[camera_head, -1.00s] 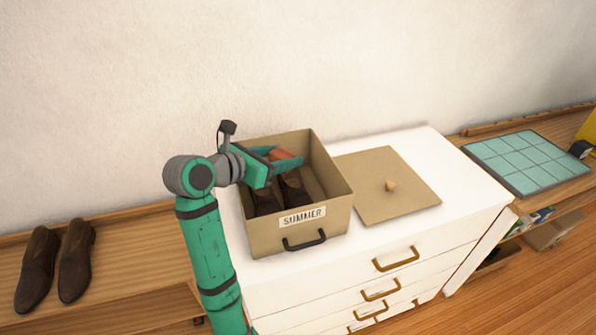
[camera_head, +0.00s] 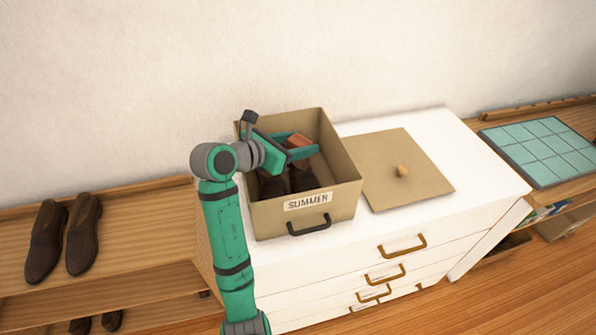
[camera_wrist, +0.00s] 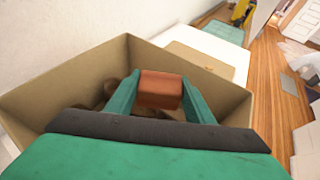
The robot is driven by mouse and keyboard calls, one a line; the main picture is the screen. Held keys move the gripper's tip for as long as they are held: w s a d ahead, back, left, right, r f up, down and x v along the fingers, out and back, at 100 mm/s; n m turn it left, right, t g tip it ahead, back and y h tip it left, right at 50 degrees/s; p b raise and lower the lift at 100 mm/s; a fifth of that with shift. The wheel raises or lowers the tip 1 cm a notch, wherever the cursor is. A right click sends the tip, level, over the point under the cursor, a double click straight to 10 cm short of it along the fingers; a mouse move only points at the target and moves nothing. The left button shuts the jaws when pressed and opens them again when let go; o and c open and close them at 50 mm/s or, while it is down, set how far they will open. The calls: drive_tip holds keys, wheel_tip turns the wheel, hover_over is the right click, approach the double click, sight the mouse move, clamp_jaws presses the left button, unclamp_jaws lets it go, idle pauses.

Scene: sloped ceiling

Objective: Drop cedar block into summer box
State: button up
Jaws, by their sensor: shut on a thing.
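The cedar block (camera_head: 299,141) is a small reddish-brown block. It also shows in the wrist view (camera_wrist: 160,89), between the two green fingers. My gripper (camera_head: 297,148) is shut on it and holds it over the open top of the summer box. The summer box (camera_head: 337,196) is tan cardboard with a SUMMER label and a dark front handle, and stands on the white dresser. In the wrist view the box walls (camera_wrist: 62,83) surround the gripper. Dark brown shoes (camera_head: 303,180) lie inside the box, partly hidden by my gripper.
The box lid (camera_head: 408,179) with a small knob lies flat on the white dresser (camera_head: 440,133), right of the box. Brown shoes (camera_head: 82,234) stand on the wooden shelf at left. A teal gridded panel (camera_head: 543,150) lies on the right shelf.

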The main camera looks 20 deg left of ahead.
drive_tip(key=shift+s+a+f, duration=0.1)
drive_tip(key=shift+s+a, duration=0.1)
drive_tip(key=shift+a, duration=0.25)
drive_tip(key=o, duration=1.1)
drive_tip(key=shift+d, duration=0.1)
drive_tip(key=shift+o, duration=0.2)
drive_tip(key=v, duration=1)
drive_tip(key=shift+s+r, duration=0.25)
drive_tip(key=shift+s, duration=0.1)
